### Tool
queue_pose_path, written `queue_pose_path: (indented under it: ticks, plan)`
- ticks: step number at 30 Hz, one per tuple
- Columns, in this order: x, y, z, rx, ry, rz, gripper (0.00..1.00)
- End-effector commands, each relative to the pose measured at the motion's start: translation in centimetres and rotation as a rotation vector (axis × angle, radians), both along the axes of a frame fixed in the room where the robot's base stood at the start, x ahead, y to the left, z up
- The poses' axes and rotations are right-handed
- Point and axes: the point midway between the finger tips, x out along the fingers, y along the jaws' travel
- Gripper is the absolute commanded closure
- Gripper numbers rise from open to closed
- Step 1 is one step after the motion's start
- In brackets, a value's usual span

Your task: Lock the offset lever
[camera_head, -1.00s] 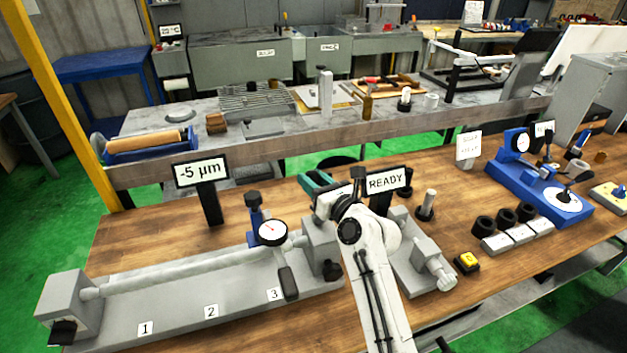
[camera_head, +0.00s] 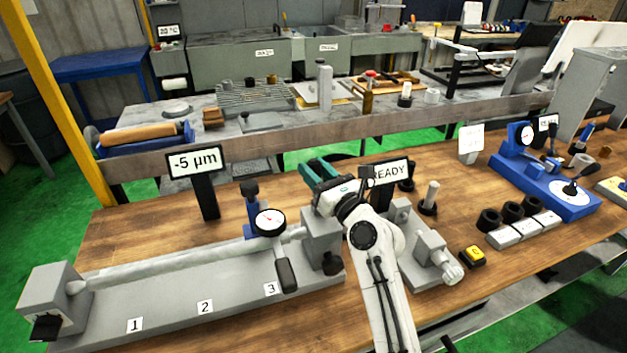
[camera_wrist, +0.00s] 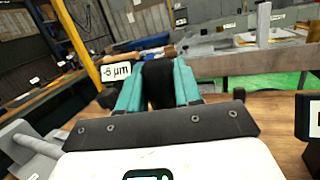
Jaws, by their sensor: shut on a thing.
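My gripper (camera_head: 316,172) has teal fingers and is above the back of the grey bench fixture (camera_head: 165,298), left of the READY sign (camera_head: 391,173). In the wrist view the teal fingers (camera_wrist: 158,82) are shut on a black grip (camera_wrist: 159,84), which sits upright between them. I take this grip as the offset lever's handle; its lower end and base are hidden. In the head view the fingers and my white arm cover that spot. A dial gauge (camera_head: 270,222) is on the fixture, left of my arm. A sign (camera_head: 194,163) reads -5 µm.
A grey slide unit (camera_head: 432,248) and a yellow button (camera_head: 472,256) are right of my arm. Several black rings and a blue gauge stand (camera_head: 543,185) are further right. Bare wood (camera_head: 130,235) lies behind the fixture at left.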

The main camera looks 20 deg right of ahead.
Motion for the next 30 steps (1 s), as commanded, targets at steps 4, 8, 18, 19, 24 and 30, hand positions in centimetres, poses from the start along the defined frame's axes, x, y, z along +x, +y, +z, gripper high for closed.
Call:
queue_pose_path:
  ticks: [4,8,18,19,24,30]
  plan:
    - [-0.8,-0.1,-0.8,0.001,-0.080,0.000,1.00]
    - [-1.4,-0.1,-0.8,0.000,-0.146,-0.001,1.00]
    - [-2.9,-0.1,-0.8,0.000,-0.300,-0.001,1.00]
    - [-3.0,-0.1,-0.8,0.001,-0.312,0.000,1.00]
    - [-3.5,-0.1,-0.7,0.000,-0.370,0.000,1.00]
    - [-4.0,-0.1,-0.5,0.000,-0.416,0.000,1.00]
